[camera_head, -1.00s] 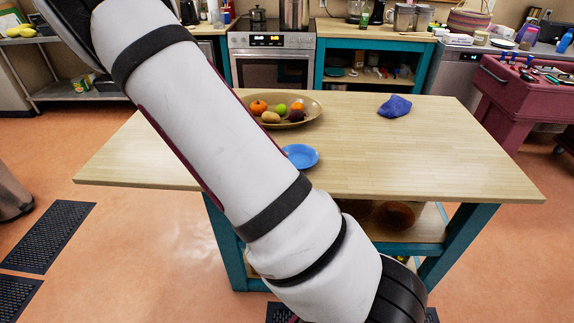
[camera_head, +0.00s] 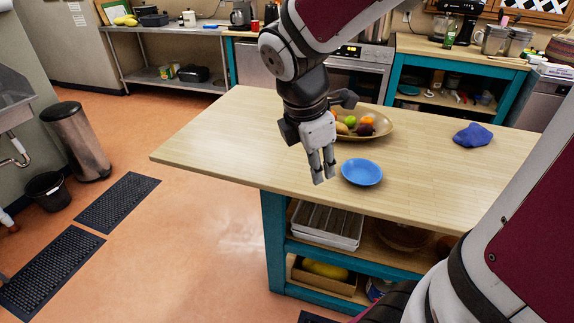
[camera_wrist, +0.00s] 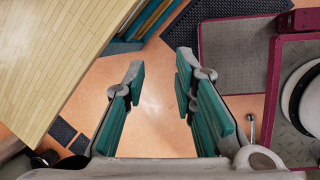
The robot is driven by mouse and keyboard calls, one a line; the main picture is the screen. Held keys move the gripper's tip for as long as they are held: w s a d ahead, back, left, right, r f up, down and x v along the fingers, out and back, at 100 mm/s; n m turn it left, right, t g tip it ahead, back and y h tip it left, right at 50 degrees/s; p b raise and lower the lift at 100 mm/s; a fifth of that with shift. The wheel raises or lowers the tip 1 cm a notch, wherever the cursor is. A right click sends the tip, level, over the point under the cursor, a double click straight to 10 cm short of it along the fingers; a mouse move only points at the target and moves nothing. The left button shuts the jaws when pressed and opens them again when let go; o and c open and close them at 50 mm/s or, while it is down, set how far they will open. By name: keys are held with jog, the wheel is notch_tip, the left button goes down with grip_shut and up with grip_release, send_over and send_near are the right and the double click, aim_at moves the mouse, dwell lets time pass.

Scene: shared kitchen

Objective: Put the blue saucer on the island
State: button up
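The blue saucer (camera_head: 362,172) rests flat on the wooden top of the island (camera_head: 225,145), in front of the fruit bowl. My gripper (camera_head: 323,178) appears just left of the saucer in the head view, apart from it, with its fingers pointing down. In the wrist view my gripper (camera_wrist: 160,82) is open, with only floor between its fingers. The island top (camera_wrist: 55,50) shows at the left of that view. The saucer is not visible there.
A bowl of fruit (camera_head: 383,132) stands behind the saucer. A crumpled blue cloth (camera_head: 473,135) lies to the right. The left part of the island top is clear. A trash bin (camera_head: 77,142) stands on the floor at left.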

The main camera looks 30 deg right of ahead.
jog(key=s+a+r+m+t+y, duration=0.3)
jog(key=s+a+r+m, duration=0.4)
jog(key=m, duration=0.9)
jog(key=s+a+t, duration=0.1)
jog(key=s+a, duration=0.1)
jog(key=shift+s+a+r, duration=0.2)
jog(key=shift+a+r, duration=0.1)
jog(key=shift+a, duration=0.1)
jog(key=shift+s, duration=0.1)
